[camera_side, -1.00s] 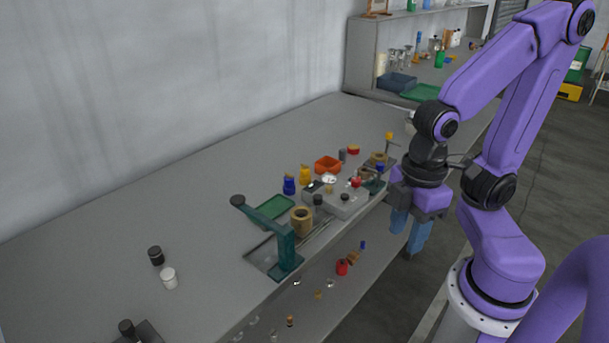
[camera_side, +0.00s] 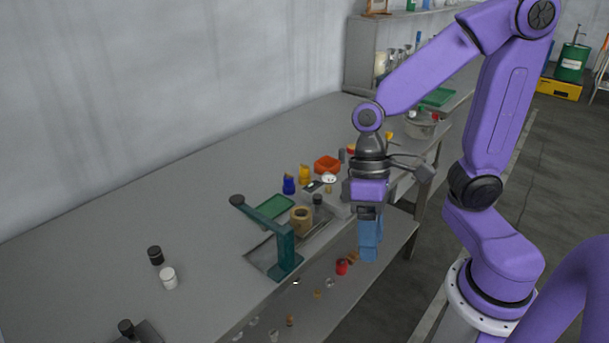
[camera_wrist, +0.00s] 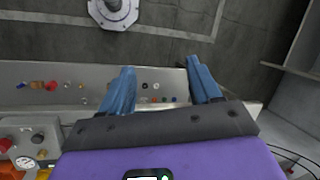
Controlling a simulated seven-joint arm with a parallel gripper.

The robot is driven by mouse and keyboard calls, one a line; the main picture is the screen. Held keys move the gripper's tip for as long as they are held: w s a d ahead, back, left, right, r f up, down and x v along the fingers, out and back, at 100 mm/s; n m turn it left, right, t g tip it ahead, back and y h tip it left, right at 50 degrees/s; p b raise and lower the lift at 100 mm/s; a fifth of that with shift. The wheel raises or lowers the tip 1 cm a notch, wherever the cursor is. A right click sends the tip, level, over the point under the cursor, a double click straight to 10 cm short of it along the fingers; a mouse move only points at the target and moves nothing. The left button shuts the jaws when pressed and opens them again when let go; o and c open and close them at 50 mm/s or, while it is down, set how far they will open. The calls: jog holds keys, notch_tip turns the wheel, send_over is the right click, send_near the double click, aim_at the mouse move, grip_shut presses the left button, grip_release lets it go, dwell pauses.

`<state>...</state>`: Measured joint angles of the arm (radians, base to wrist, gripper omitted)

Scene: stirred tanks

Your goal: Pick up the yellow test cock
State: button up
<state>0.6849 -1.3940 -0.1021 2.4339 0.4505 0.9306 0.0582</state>
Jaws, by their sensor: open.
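A yellow fitting (camera_side: 305,173) stands on the bench top beside a similar blue one (camera_side: 289,184) in the side view; I cannot tell for sure whether it is the test cock. Another small yellow piece (camera_side: 390,136) shows behind my wrist. My gripper (camera_side: 369,254) points down at the bench's front edge, right of the teal stand, and hides part of the bench behind it. In the wrist view my gripper (camera_wrist: 163,76) has its two blue fingers apart, with nothing held between them. Small fittings (camera_wrist: 150,86) lie on the lower shelf beyond the fingers.
A teal stand (camera_side: 286,250), a brass-coloured ring (camera_side: 301,219), a green tray (camera_side: 273,206) and an orange bin (camera_side: 327,163) crowd the bench near my gripper. The lower shelf (camera_side: 300,322) holds scattered small parts, including a red one (camera_side: 341,267). The bench's left part is mostly clear.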

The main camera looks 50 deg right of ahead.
jog(key=w+m+t+y, duration=0.1)
jog(key=w+m+y, duration=0.1)
jog(key=w+m, duration=0.4)
jog(key=w+a+m+t+y, duration=0.1)
jog(key=w+m+t+y, duration=0.1)
jog(key=w+m, duration=0.3)
jog(key=w+m+t+y, duration=0.1)
jog(key=w+m+y, duration=0.2)
jog(key=w+m, duration=0.3)
jog(key=shift+w+a+f+m+t+y, duration=0.1)
jog(key=shift+w+a+m+t+y, duration=0.1)
jog(key=shift+w, duration=0.9)
jog(key=shift+w+a+f+m+t+y, duration=0.1)
jog(key=shift+w+t, duration=0.1)
jog(key=shift+w, duration=0.9)
jog(key=w+d+m+t, duration=0.3)
jog(key=w+m, duration=0.1)
jog(key=w, duration=0.1)
jog(key=m+t+h, duration=0.9)
jog(key=m, duration=0.8)
send_over(308, 166)
jog(key=s, duration=0.4)
notch_tip(308, 166, down, 6)
jog(key=shift+w+d+f, duration=0.1)
jog(key=shift+d+f, duration=0.05)
jog(key=shift+f, duration=1.25)
jog(key=shift+w+d+f, duration=0.1)
jog(key=shift+f, duration=1.3)
jog(key=x, duration=0.5)
jog(key=shift+f, duration=0.1)
